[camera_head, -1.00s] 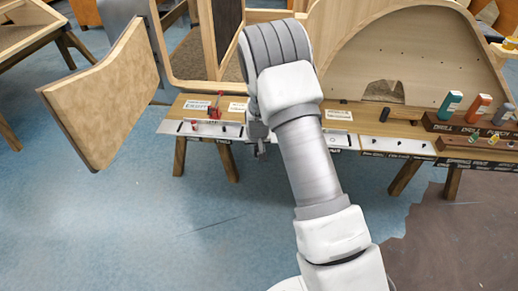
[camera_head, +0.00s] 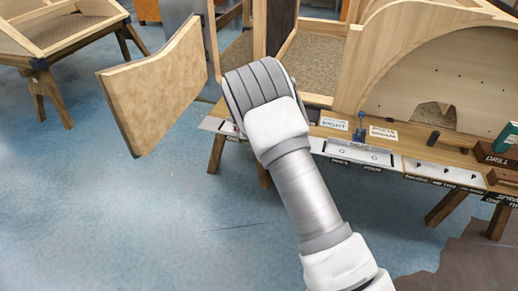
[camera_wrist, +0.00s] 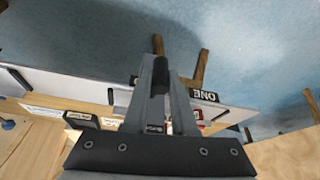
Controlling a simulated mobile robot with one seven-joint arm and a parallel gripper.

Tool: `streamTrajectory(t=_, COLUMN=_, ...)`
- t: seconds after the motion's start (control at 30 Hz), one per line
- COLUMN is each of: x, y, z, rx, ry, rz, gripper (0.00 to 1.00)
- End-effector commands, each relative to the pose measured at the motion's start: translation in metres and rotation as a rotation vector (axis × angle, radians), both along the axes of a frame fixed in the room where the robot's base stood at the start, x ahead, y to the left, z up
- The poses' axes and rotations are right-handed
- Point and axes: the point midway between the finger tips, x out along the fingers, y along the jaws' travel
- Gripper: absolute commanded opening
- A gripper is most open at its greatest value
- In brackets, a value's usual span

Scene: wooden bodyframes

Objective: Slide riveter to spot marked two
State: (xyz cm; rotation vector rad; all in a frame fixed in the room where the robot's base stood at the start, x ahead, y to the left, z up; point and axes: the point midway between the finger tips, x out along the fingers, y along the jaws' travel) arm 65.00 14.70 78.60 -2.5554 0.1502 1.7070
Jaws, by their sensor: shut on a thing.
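In the wrist view, my gripper (camera_wrist: 160,68) is shut on a dark, rounded, handle-like thing (camera_wrist: 159,80), which I take to be the riveter. Most of its body is hidden by the fingers. An upside-down black sign reading ONE (camera_wrist: 204,95) is on the bench edge, just right of the fingers. I cannot read a sign marked two in either current view. Something red (camera_wrist: 199,116) shows beside the right finger. In the head view, my arm hides the gripper and the held thing.
The wooden bench (camera_head: 437,149) carries a white metal strip (camera_head: 352,154), several labels and a blue tool (camera_head: 360,127). A dark cylinder (camera_head: 433,138) stands to its right. A curved wooden panel (camera_head: 158,86) is at the left. The blue floor (camera_head: 110,210) in front is clear.

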Motion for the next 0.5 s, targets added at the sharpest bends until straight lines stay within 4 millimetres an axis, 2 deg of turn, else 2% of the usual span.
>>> streamTrajectory(t=0.13, x=-0.0002, y=0.0001, z=0.0003, rx=0.001, ry=0.001, rz=0.000, gripper=0.00)
streamTrajectory(t=0.17, x=-0.0002, y=0.0000, z=0.0003, rx=0.001, ry=0.001, rz=0.000, gripper=0.26)
streamTrajectory(t=0.3, x=-0.0002, y=-0.0003, z=0.0002, rx=0.000, ry=0.001, rz=0.000, gripper=0.52)
streamTrajectory(t=0.33, x=-0.0002, y=-0.0003, z=0.0002, rx=0.000, ry=0.001, rz=0.000, gripper=0.54)
streamTrajectory(t=0.5, x=-0.0002, y=-0.0005, z=0.0001, rx=0.000, ry=0.000, rz=-0.001, gripper=0.54)
